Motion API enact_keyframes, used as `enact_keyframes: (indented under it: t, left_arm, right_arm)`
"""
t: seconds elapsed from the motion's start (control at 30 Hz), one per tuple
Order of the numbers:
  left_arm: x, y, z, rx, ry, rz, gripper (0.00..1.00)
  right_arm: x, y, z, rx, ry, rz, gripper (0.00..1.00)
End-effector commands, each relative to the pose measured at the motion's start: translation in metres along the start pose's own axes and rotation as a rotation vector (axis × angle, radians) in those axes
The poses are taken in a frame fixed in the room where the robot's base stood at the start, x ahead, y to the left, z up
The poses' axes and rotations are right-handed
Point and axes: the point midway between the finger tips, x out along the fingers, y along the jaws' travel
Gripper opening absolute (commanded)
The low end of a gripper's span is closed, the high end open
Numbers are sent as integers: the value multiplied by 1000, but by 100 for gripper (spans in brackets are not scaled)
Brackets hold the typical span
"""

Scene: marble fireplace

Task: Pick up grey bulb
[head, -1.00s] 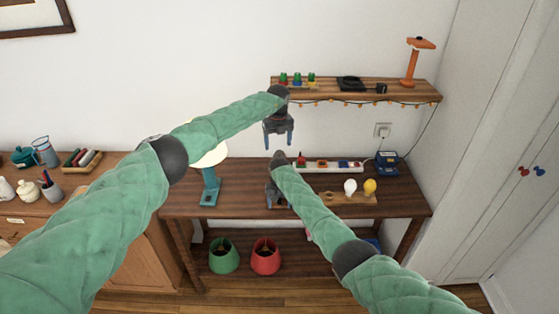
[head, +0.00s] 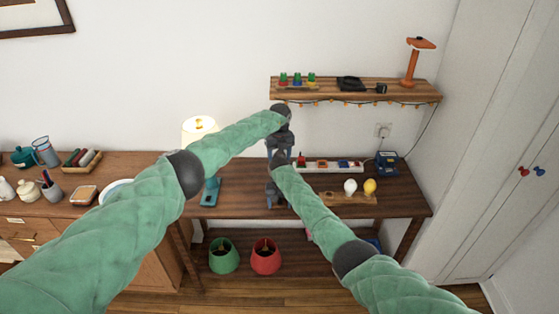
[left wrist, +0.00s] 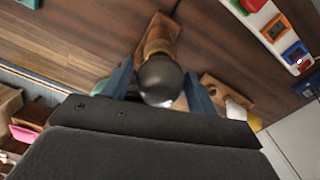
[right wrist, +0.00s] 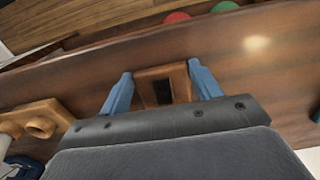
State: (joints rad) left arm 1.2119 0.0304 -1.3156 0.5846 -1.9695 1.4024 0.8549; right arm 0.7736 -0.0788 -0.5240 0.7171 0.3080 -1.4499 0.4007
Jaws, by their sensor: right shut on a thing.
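In the left wrist view, a round, dark grey, glossy bulb (left wrist: 160,80) sits between the two blue fingers of my left gripper (left wrist: 160,88). Thin gaps seem to show on both sides of it. In the head view my left gripper (head: 279,150) is just above my right wrist, and I cannot make out the bulb there. My right gripper (head: 275,196) is low over the table, left of the bulb board. In the right wrist view the fingers (right wrist: 161,86) are shut on a small wooden block (right wrist: 148,78) with a dark slot.
The wooden board (head: 330,197) carries a white bulb (head: 350,187) and a yellow bulb (head: 370,186). A switch strip (head: 335,165) and a blue box (head: 387,162) lie behind. A lit lamp (head: 198,128) stands left. A wall shelf (head: 350,97) hangs above.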

Motion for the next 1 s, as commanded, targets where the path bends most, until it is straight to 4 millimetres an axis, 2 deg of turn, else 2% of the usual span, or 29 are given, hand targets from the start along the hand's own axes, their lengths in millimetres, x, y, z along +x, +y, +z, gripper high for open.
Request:
enact_keyframes:
  t: [0.03, 0.17, 0.43, 0.57, 0.77, 1.0]
  left_arm:
    - [0, 0, 0, 0, 0, 0, 49]
    - [0, 0, 0, 0, 0, 0, 24]
    - [-2, 0, 0, 0, 0, 0, 24]
    - [-10, 0, 1, 0, -1, -2, 24]
    - [-46, 0, 2, 1, -3, -2, 24]
    - [-106, 0, 1, 2, -4, -1, 24]
  right_arm:
    - [0, 0, 0, 0, 0, 0, 24]
    - [0, 0, 0, 0, 0, 0, 24]
    - [0, 0, 0, 0, 0, 0, 24]
    - [0, 0, 0, 0, 0, 0, 24]
    - [0, 0, 0, 0, 0, 0, 24]
    - [0, 0, 0, 0, 0, 0, 24]
